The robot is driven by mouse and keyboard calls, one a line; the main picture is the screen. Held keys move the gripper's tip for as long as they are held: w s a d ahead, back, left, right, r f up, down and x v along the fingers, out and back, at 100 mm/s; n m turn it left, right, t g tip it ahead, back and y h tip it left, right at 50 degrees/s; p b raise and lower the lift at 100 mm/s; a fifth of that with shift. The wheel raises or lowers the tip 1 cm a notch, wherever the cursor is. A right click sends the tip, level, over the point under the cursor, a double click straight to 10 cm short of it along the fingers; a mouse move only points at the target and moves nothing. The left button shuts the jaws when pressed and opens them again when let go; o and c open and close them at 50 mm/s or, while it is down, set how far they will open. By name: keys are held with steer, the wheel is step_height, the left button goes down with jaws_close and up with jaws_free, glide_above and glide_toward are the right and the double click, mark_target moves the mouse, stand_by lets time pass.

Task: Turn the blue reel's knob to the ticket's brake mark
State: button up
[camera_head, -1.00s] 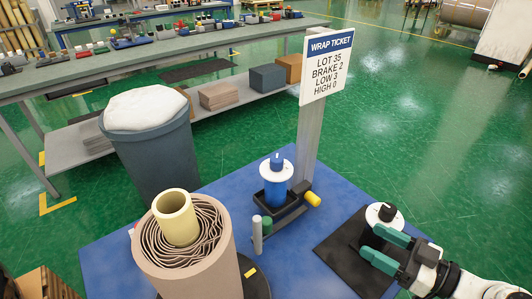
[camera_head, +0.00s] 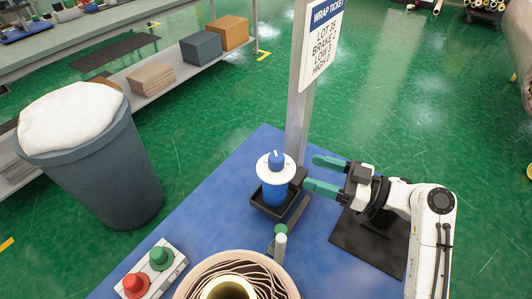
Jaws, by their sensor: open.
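The blue reel (camera_head: 273,194) stands upright in a black holder on the blue table, with a white disc on top. Its blue knob (camera_head: 276,160) sits in the middle of the disc and carries a pale pointer line; the dial marks are too small to read. The wrap ticket (camera_head: 321,42) hangs on a grey post behind the reel and is seen at a slant; its brake line appears to read 2. My gripper (camera_head: 313,174) is open and empty, with green fingers pointing left, just right of the reel and apart from the knob.
A control box with red and green buttons (camera_head: 151,270) is at the front left. A large wrapped roll (camera_head: 190,289) stands at the front. A black mat (camera_head: 345,245) lies under my arm. A grey bin (camera_head: 95,170) stands left of the blue table (camera_head: 205,225).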

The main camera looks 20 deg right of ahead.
mark_target(276, 160)
steer(key=p+x, duration=0.2)
steer(key=x, duration=0.8)
steer(key=shift+w+a, duration=0.15)
steer(key=shift+c, duration=0.2)
